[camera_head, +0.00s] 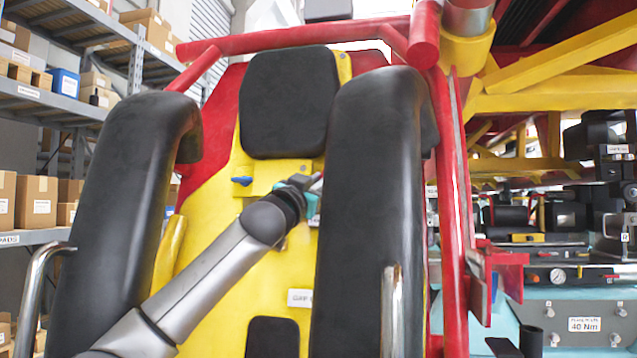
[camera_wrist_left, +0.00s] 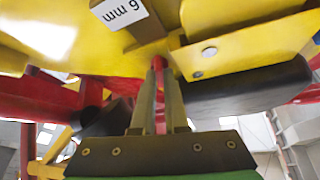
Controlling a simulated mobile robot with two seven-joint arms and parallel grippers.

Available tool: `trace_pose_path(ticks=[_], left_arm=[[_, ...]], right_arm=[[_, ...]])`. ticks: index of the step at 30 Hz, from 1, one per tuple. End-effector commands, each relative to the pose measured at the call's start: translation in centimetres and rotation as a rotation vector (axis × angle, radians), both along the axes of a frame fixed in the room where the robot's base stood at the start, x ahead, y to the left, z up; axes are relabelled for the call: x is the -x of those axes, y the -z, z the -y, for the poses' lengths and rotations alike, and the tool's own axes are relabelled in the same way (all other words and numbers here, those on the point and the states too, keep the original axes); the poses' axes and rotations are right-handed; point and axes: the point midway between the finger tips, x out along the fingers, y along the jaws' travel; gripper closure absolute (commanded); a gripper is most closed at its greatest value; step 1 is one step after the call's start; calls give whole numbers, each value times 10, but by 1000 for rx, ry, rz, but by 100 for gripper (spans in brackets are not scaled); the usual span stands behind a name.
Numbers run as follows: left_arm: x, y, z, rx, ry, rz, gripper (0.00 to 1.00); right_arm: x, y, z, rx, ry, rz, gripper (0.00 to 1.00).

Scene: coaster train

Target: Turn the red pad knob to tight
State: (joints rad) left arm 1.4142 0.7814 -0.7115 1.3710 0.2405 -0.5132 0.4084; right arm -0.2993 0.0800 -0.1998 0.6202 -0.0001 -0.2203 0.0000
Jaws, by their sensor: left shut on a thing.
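The red pad knob (camera_wrist_left: 159,69) shows in the left wrist view as a narrow red strip between my left fingers, below a yellow bracket (camera_wrist_left: 228,45). My left gripper (camera_wrist_left: 160,85) is shut on it. In the head view my left arm reaches up across the yellow seat back, and the left gripper (camera_head: 311,192) is at the bracket under the black pad (camera_head: 288,103). A small red end of the knob (camera_head: 317,178) shows beside the gripper; the rest is hidden. I cannot read the knob's angle. My right gripper is not in view.
A blue knob (camera_head: 242,181) sits on the bracket's left side. Thick black restraints (camera_head: 367,190) flank the seat closely on both sides. A red frame post (camera_head: 454,200) stands to the right. An upside-down "6 mm" label (camera_wrist_left: 120,13) shows in the wrist view.

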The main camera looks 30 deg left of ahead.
Motion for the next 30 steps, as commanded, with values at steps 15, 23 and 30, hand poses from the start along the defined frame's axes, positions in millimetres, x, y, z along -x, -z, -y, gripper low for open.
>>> trace_pose_path(ticks=[15, 23, 30], left_arm=[[1, -3, -5, -250, 57, -65, 100], [1, -4, -6, -372, 88, -97, 100], [1, -4, -6, -483, 118, -127, 100]], right_arm=[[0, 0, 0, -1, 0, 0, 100], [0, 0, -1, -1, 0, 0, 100], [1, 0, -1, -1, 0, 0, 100]])
